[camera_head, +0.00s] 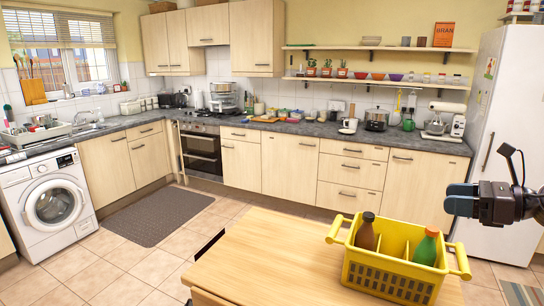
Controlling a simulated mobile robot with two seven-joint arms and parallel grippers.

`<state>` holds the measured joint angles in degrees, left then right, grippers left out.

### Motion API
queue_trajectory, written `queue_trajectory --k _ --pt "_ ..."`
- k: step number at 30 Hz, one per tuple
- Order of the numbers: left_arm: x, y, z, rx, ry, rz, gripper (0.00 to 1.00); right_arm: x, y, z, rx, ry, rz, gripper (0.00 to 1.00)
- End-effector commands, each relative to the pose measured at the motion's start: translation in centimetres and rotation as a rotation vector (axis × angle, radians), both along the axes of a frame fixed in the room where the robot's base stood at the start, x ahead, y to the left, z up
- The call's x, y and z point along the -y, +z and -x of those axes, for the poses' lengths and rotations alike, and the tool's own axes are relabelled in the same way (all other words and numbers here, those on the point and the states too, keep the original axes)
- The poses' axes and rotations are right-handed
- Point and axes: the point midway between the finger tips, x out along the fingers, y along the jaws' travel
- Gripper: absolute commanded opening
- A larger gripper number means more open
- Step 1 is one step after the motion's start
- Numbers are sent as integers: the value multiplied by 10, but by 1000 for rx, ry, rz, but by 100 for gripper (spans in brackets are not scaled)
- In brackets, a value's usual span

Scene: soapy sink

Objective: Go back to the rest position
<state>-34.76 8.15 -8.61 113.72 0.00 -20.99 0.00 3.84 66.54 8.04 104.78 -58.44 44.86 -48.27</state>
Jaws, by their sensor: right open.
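My right gripper (462,200) comes in from the right edge, level with the lower cabinets in the picture. Its blue fingertips point left, above and to the right of the yellow basket. It is open, and nothing shows between its fingers. My left gripper is not in view. No marked rest position shows.
A wooden table (270,264) stands in front of me. On it is a yellow basket (385,277) holding a brown bottle (366,233) and a green bottle (426,248). The sink (92,128) is far left, and a white fridge (508,140) stands right. The table's left part is clear.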

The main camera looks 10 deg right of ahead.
Motion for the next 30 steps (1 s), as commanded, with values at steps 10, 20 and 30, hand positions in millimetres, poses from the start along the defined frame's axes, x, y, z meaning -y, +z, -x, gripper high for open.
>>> queue_trajectory --k 10,20,30 --pt "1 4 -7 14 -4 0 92 -27 -40 7 -75 -240 -624 62" --pt "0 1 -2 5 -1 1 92 -24 -107 37 -269 -626 -1347 62" --pt "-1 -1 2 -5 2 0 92 -35 -209 108 -534 -1149 -2003 62"
